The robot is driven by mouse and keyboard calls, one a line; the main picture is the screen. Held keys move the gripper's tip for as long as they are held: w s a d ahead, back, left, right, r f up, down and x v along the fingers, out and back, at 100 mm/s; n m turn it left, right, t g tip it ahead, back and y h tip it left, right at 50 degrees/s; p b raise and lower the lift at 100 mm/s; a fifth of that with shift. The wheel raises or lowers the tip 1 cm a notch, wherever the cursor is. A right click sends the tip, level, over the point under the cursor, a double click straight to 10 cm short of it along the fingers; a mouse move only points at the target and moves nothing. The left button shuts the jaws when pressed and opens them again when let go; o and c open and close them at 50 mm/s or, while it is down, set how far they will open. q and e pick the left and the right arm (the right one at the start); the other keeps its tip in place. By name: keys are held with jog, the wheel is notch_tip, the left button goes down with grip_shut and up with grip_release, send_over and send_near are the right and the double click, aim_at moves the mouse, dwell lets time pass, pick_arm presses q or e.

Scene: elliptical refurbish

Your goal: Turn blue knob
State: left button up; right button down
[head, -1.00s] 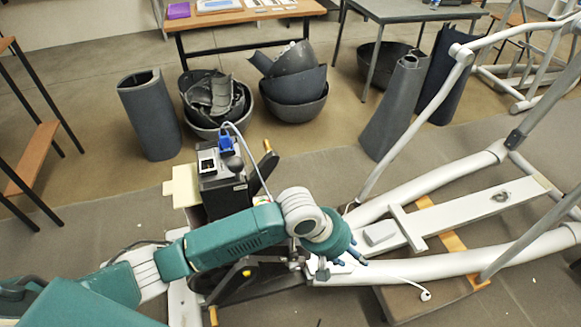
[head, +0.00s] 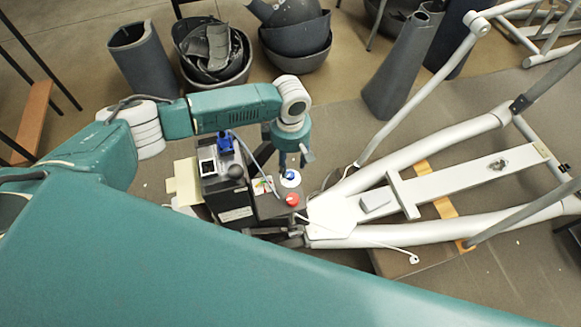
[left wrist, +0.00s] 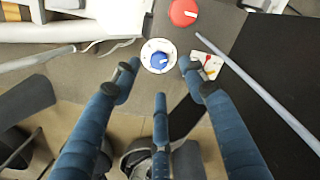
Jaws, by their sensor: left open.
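The blue knob (head: 289,177) sits on a round white dial on top of the dark machine box. In the left wrist view the blue knob (left wrist: 159,61) has a white pointer mark and lies near the top centre. My left gripper (head: 291,160) points down just above the knob. In the left wrist view its blue fingers (left wrist: 158,78) are spread open, with the knob seen between the tips of the two outer ones. Nothing is held, and I cannot tell whether any finger touches the knob. My right gripper is not in view.
A grey cable crosses near the box. The white elliptical frame (head: 430,190) lies to the right. Grey bowls (head: 215,50) stand behind.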

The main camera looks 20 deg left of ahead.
aim_at(290, 174)
pick_arm(q)
jog(key=f, duration=0.6)
jog(key=shift+w, duration=0.25)
jog(key=shift+s+f, duration=0.1)
jog(key=shift+f, duration=0.15)
jog(key=shift+c, duration=0.5)
grip_shut()
